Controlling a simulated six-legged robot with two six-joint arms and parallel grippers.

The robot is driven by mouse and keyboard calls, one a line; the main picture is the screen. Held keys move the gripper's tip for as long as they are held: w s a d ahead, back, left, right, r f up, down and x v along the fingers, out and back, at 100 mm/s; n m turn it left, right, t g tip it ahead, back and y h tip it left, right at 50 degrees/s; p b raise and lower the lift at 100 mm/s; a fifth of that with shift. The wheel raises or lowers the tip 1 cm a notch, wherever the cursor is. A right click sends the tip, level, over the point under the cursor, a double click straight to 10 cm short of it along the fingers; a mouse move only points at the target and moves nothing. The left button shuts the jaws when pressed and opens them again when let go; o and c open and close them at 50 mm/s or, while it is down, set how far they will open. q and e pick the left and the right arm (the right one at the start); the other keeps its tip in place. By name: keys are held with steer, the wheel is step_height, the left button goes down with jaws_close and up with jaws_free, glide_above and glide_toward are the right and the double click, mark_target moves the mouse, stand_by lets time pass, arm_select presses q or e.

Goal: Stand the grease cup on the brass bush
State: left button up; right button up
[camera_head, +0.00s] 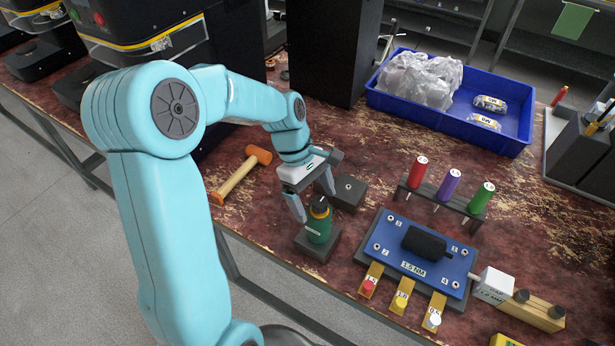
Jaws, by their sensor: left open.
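A green cylinder with a pale label (318,229), which looks like the grease cup, stands upright on a dark square block (317,250). A yellow-orange band and a black top show at its upper end. I cannot tell whether that band is the brass bush or part of the cup; no separate brass bush shows clearly. My left gripper (313,197) is open, its fingers pointing down at the cylinder's top. One finger is to the left, the other behind; I cannot tell whether they touch it. My right gripper is not in view.
A second dark block (346,192) with a small stud sits behind. An orange-headed hammer (236,182) lies left. A blue fixture plate (399,263) and a rack with red, purple and green cylinders (439,202) stand right. A blue tray (513,144) is at the back.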

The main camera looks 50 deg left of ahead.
arm_select(q)
steer(key=v, duration=0.7)
steer(key=shift+r, duration=0.2)
steer(key=shift+f, duration=0.1)
